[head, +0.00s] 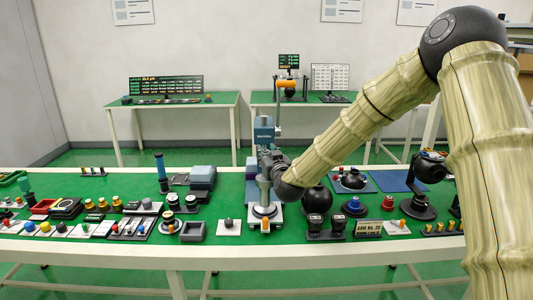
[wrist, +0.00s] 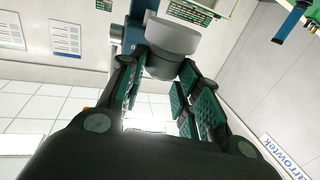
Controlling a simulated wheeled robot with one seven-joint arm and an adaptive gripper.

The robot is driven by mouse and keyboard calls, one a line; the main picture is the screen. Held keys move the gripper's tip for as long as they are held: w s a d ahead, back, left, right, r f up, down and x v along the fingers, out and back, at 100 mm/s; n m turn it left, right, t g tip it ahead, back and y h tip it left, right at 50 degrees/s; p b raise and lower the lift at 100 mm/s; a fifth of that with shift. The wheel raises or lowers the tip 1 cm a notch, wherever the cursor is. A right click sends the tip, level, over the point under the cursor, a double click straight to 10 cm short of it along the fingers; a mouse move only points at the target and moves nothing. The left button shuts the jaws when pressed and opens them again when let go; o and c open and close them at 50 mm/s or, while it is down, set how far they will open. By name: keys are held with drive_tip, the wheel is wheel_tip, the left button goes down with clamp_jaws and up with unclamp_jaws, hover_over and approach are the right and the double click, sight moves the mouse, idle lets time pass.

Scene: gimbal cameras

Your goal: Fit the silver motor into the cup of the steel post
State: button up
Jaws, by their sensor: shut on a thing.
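My gripper (head: 268,160) is at the centre of the table in the head view, at the end of my arm. In the wrist view its green-padded fingers (wrist: 165,85) are around the lower end of a grey, pale-topped cylinder, which looks like the silver motor (wrist: 172,38). The motor cannot be told apart from the gripper in the head view. A steel post (head: 264,190) stands upright on a pale square base just below my gripper. Its cup is hidden or too small to make out, so I cannot tell whether motor and cup touch.
A blue upright device (head: 264,132) rises directly behind my gripper and also shows in the wrist view (wrist: 131,36). Black round-bodied stands (head: 317,200) are close on the right. A grey-blue box (head: 203,177) is on the left. Small parts crowd the green table's front edge.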

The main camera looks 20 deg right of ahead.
drive_tip(key=shift+a+f+b, duration=0.1)
drive_tip(key=shift+f+b, duration=0.9)
drive_tip(key=shift+f, duration=0.9)
drive_tip(key=shift+f+b, duration=0.9)
drive_tip(key=shift+f, duration=0.35)
idle(0.8)
drive_tip(key=o, duration=1.2)
drive_tip(key=shift+s, duration=0.15)
drive_tip(key=s, duration=1.1)
drive_tip(key=shift+s+a, duration=0.2)
drive_tip(key=shift+s, duration=0.15)
